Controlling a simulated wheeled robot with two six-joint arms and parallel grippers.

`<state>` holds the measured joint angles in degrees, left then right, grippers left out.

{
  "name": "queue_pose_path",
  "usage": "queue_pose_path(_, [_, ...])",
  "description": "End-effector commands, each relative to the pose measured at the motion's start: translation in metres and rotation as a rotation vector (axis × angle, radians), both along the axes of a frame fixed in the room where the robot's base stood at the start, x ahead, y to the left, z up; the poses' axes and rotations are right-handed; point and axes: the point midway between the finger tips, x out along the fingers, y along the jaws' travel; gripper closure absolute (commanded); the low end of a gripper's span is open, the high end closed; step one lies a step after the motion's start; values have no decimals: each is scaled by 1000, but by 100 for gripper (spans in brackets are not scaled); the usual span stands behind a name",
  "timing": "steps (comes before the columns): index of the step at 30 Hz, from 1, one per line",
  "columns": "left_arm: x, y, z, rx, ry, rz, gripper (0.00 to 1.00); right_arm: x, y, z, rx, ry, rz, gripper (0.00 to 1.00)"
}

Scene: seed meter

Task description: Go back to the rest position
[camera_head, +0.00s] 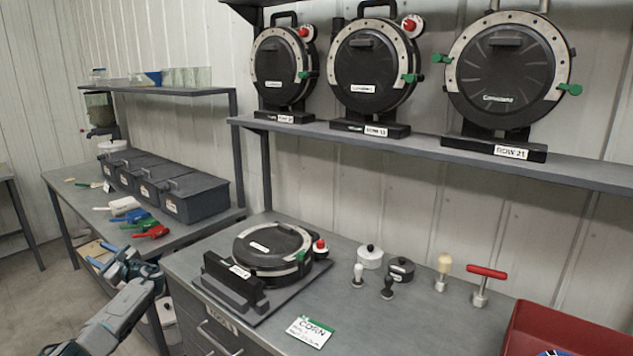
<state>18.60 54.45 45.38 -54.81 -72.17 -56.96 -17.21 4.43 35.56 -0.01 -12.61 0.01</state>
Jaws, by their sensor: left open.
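My left gripper (103,256) is at the lower left, in front of the left bench, with its blue-tipped fingers apart and nothing seen between them. Its grey arm (118,318) comes in from the bottom left. The gripper is well apart from the seed meter (272,247), which lies on a dark base on the grey workbench (370,318). My right gripper is not in view.
Three upright seed meters (372,68) stand on the wall shelf (420,150). Dark bins (195,197) and coloured scoops (140,219) are on the left bench. Small hand tools (480,285), a CORN card (310,331) and a red tray (575,328) are on the workbench.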

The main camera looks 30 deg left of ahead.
Motion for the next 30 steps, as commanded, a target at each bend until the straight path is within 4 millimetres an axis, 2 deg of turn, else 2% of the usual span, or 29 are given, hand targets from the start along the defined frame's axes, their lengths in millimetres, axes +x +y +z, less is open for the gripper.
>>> queue_pose_path(1, [-11, 8, -40, -71, -37, -64, 59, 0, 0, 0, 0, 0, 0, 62])
queue_pose_path(3, [-27, 16, -91, -179, -128, -142, 59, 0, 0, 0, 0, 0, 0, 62])
queue_pose_path(5, [-43, 19, -134, -274, -221, -195, 59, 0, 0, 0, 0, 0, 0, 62])
queue_pose_path(6, [-56, 20, -162, -338, -289, -219, 59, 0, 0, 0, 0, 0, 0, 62])
queue_pose_path(9, [-91, 18, -222, -487, -478, -253, 59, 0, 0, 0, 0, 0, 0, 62])
queue_pose_path(12, [-126, 11, -266, -605, -668, -252, 59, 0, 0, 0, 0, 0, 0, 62])
queue_pose_path(15, [-159, 5, -298, -693, -849, -229, 59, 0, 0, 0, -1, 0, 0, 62])
queue_pose_path(21, [-216, -11, -337, -805, -1176, -153, 59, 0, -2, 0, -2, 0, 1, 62])
queue_pose_path(26, [-227, -60, -395, -861, -1189, -89, 59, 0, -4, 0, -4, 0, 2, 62])
queue_pose_path(30, [-243, -112, -447, -916, -1208, -21, 59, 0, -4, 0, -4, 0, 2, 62])
